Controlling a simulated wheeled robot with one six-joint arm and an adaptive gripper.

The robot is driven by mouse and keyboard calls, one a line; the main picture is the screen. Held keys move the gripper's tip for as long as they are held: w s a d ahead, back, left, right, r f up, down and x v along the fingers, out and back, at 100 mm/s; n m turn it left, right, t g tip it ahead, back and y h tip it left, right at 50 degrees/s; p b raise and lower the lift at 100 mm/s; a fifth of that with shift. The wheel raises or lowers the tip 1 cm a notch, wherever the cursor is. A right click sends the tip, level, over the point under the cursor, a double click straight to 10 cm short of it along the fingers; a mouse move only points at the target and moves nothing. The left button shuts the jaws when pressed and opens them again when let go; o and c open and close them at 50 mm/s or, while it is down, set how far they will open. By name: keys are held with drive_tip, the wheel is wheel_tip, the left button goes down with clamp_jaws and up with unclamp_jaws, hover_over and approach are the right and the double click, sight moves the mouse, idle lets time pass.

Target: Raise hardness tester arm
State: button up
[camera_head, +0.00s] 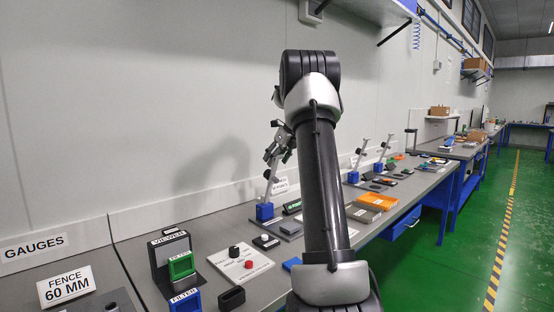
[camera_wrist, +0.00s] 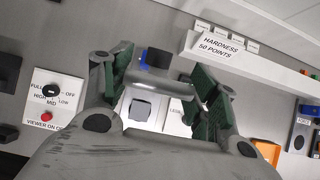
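The hardness tester appears to be the stand with a blue base (camera_head: 265,212) and a slanted grey arm (camera_head: 268,184) at the middle of the bench in the head view. My gripper (camera_head: 279,147) is just above the arm's upper end, partly hidden behind my own arm link. In the wrist view my gripper (camera_wrist: 165,82) has its green-padded fingers spread apart. I cannot tell whether the pads touch the bar.
A "HARDNESS 50 POINTS" sign (camera_wrist: 221,47) stands on a ledge behind. A knob panel (camera_head: 240,262) and a viewer box (camera_head: 170,258) stand nearer on the bench. An orange tray (camera_head: 377,201) and similar stands (camera_head: 384,155) are farther right. The green aisle floor is clear.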

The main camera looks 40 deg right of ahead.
drive_tip(key=o, duration=0.4)
drive_tip(key=v, duration=1.2)
drive_tip(key=shift+d, duration=0.1)
